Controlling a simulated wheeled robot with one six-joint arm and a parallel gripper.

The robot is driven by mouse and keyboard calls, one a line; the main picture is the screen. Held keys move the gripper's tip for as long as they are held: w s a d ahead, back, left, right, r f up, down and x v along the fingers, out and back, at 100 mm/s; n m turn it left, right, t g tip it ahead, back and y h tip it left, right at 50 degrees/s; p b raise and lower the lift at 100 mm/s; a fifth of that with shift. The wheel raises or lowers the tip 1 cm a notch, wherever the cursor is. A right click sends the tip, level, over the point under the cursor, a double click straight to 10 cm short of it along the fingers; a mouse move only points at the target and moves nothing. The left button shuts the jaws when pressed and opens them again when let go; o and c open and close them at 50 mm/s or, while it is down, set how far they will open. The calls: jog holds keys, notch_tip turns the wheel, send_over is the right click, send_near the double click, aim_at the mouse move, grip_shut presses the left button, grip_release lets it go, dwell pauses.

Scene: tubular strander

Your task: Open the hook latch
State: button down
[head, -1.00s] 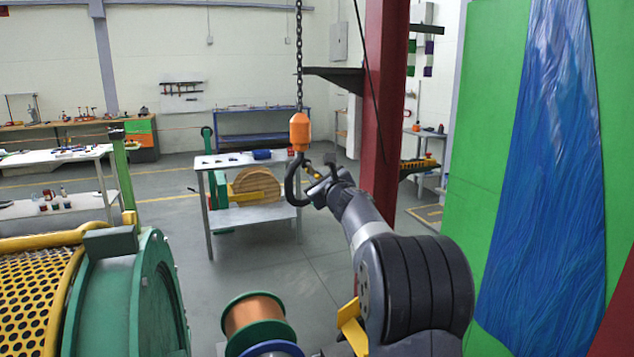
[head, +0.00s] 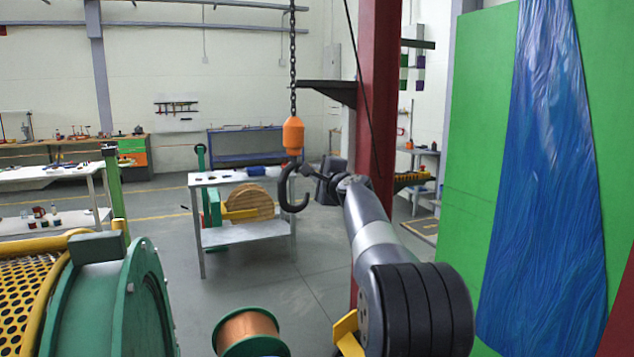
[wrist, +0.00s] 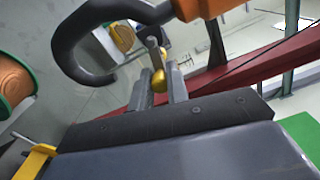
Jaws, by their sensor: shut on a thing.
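A black crane hook (head: 289,194) hangs under an orange block (head: 293,133) in the head view, its mouth facing right. In the wrist view the hook (wrist: 64,48) curves across the upper left, below the orange block (wrist: 213,35). The latch shows as a grey lever (wrist: 153,40) with a yellow knob (wrist: 159,80) at its end. My gripper (wrist: 160,88) is shut on the latch at the knob, with a finger on each side. In the head view my gripper (head: 318,173) is just right of the hook; the latch's exact angle cannot be told there.
A chain (head: 293,60) holds the hook block. A red column (head: 378,90) stands behind my arm at right. A white table (head: 245,236) with a wooden reel (head: 250,200) is behind the hook. The green strander drum (head: 110,300) and a copper spool (head: 248,328) are at lower left.

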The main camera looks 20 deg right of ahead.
jog(key=shift+r+n+b, duration=0.25)
jog(key=shift+n+b, duration=0.05)
jog(key=shift+n, duration=0.7)
jog(key=c, duration=1.4)
grip_release()
jog(key=shift+o, duration=0.2)
jog(key=shift+s, duration=0.1)
jog(key=s+b, duration=0.4)
jog(key=s, duration=0.6)
jog(key=shift+s, duration=0.3)
jog(key=shift+w, duration=0.1)
